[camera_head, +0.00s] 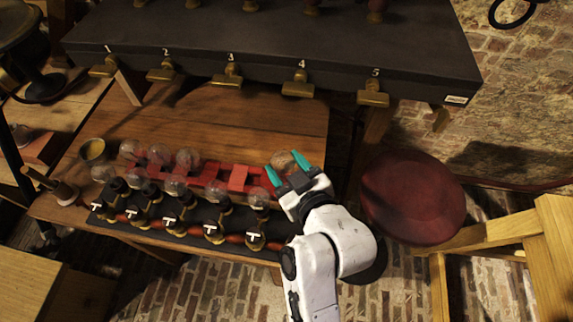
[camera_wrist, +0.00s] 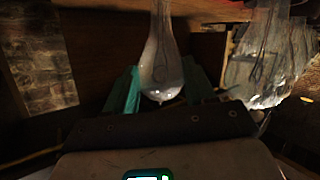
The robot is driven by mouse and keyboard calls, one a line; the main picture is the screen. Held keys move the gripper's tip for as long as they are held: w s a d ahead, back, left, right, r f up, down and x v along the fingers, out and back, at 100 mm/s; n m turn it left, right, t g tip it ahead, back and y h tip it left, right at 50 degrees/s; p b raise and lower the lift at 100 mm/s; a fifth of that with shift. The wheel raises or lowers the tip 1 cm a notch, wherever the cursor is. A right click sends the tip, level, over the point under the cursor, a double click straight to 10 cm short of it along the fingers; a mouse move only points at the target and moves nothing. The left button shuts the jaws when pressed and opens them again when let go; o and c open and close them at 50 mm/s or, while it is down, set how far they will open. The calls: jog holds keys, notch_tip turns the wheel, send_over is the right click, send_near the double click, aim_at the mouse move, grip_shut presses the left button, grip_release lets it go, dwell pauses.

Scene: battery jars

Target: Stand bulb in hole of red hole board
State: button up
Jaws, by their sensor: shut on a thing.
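The red hole board (camera_head: 238,178) lies on the wooden table in the head view, long and low, behind the black stand. Clear bulbs (camera_head: 188,158) stand along its left part. My gripper (camera_head: 282,162), with teal fingers, is over the board's right end. It is shut on a clear glass bulb (camera_head: 283,158). In the wrist view this bulb (camera_wrist: 161,62) sits between the teal fingers, its rounded end toward the gripper and its neck running up out of view. Whether its other end touches the board or a hole is hidden.
A black stand (camera_head: 150,226) with several labelled bulbs runs along the table's front edge. A dark numbered shelf (camera_head: 270,55) with brass taps overhangs the back. A red round stool (camera_head: 412,195) stands right of the table. More bulbs (camera_wrist: 265,65) show at right in the wrist view.

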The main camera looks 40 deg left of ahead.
jog(key=shift+f+b, duration=1.45)
jog(key=shift+f, duration=0.25)
dwell(0.8)
jog(key=o, duration=1.2)
jog(key=shift+o, duration=0.2)
jog(key=shift+d, duration=0.15)
jog(key=b+v, duration=0.1)
jog(key=v, duration=0.9)
jog(key=shift+d+r, duration=0.2)
jog(key=shift+d, duration=0.05)
jog(key=shift+s, duration=0.1)
